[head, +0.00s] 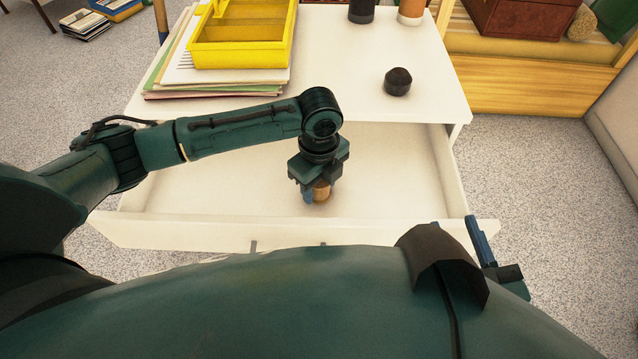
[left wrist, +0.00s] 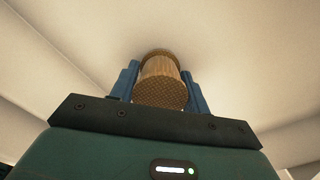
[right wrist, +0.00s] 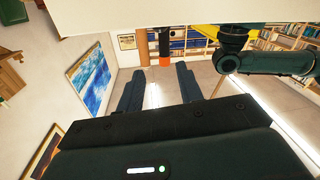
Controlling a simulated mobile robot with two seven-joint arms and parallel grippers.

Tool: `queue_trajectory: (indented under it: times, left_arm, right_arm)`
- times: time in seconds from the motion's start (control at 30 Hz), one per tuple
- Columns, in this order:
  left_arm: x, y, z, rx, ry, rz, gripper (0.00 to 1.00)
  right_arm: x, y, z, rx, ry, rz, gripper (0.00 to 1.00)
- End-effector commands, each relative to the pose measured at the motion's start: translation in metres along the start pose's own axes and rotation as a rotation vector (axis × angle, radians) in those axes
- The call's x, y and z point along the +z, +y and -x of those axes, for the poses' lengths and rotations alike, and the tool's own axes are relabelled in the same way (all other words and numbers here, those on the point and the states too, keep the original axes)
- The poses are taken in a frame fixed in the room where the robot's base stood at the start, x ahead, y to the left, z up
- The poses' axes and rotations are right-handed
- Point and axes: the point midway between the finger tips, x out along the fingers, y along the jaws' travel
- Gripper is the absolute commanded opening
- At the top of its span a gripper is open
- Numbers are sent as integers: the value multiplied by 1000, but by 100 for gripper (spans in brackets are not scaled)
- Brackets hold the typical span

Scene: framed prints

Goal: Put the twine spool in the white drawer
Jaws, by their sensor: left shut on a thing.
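The white drawer (head: 400,190) is pulled open below the white desk top. My left gripper (head: 318,192) is inside the drawer's outline, pointing down. It is shut on the twine spool (head: 322,191), a tan, ribbed cylinder. In the left wrist view the spool (left wrist: 163,82) sits between the two blue fingers (left wrist: 162,85), with the pale drawer interior behind it. I cannot tell whether the spool touches the drawer floor. My right gripper (right wrist: 158,88) has its fingers apart with nothing between them. In the head view it is at the lower right, outside the drawer.
On the desk (head: 340,60) are a yellow tray (head: 243,50) on a stack of papers (head: 170,75), a small dark rounded object (head: 397,81) and two cylindrical containers at the back edge. The rest of the visible drawer floor looks empty. A wooden bench (head: 530,85) stands at right.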

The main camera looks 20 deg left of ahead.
Motion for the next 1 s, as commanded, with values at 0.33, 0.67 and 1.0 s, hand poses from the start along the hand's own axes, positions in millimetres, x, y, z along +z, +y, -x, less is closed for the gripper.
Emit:
queue_trajectory:
  times: [0.33,0.67,1.0]
  left_arm:
    - [0,0,-2,0,-1,0,55]
    - [0,0,-2,0,0,0,68]
    - [0,-1,39,-3,-1,-1,68]
  right_arm:
    - [0,0,0,0,-6,-1,36]
    - [0,1,0,1,-5,-1,36]
    - [-3,4,2,6,-96,-32,36]
